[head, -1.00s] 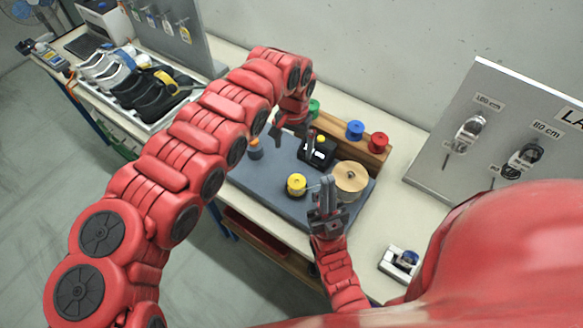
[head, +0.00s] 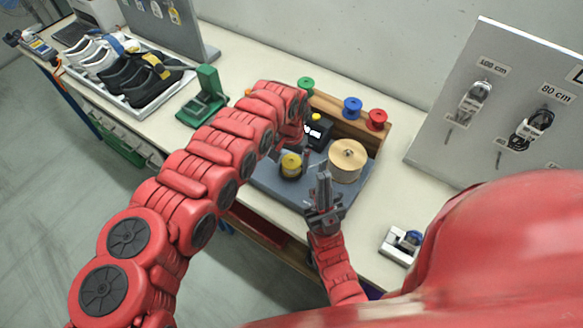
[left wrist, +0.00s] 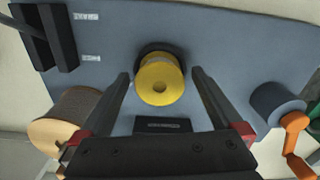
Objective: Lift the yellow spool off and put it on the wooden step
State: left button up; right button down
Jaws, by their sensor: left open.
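The yellow spool (head: 291,162) is upright on a dark round base on the grey mat (head: 277,192). It also shows in the left wrist view (left wrist: 160,80), centred ahead of the jaws. My left gripper (head: 290,157) is open above the spool, with one finger on each side of it (left wrist: 158,88); I see gaps between fingers and spool. The wooden step (head: 364,134) stands at the mat's back, bearing green, blue and red spools. My right gripper (head: 322,178) is at the mat's front, in front of the big tan spool; its jaw opening is unclear.
The tan spool (head: 347,162) and a small black device (head: 318,132) stand between the yellow spool and the step. An orange crank (left wrist: 295,130) is on the mat's other side. A green stand (head: 205,97) and shoe tray (head: 140,104) are left. The labelled panel (head: 490,110) is right.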

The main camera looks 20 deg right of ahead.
pick_arm(q)
jog(key=shift+w+f, duration=0.1)
jog(key=shift+f, duration=0.4)
jog(key=shift+r, duration=0.2)
jog(key=shift+c, duration=1.1)
grip_shut()
